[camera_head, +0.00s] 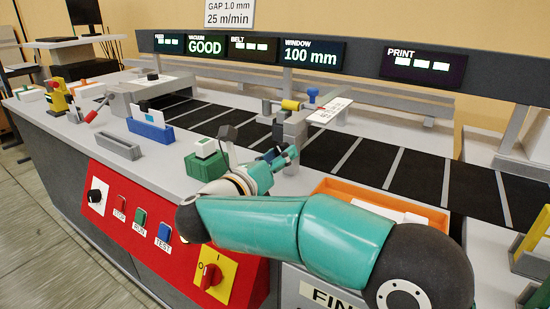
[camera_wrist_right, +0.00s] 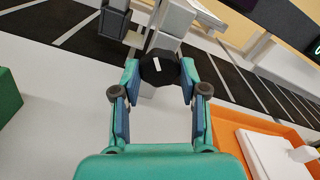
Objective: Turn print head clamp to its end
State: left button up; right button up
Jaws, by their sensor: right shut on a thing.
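The print head clamp is a black knob with a white mark line (camera_wrist_right: 158,67), seen in the middle of the right wrist view. It sits on a grey print head bracket (camera_head: 296,128) at the near edge of the dark belt. My right gripper (camera_head: 284,156) reaches it from the front. In the right wrist view, the two fingers of my right gripper (camera_wrist_right: 158,85) stand on either side of the knob, shut on it. In the head view the gripper hides most of the knob. My left gripper is not in view.
An orange tray (camera_head: 330,187) with white contents lies right of my right arm. A green block (camera_head: 207,166) and a blue holder (camera_head: 150,131) stand to the left. The red panel (camera_head: 130,200) has a knob, buttons and a yellow switch. The dark belt (camera_head: 415,178) runs behind.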

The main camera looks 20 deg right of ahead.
jog(key=o, duration=1.1)
jog(key=shift+d, duration=0.1)
jog(key=shift+o, duration=0.2)
jog(key=shift+s+a, duration=0.15)
jog(key=shift+a, duration=0.15)
jog(key=v, duration=1.1)
jog(key=shift+s+a, duration=0.15)
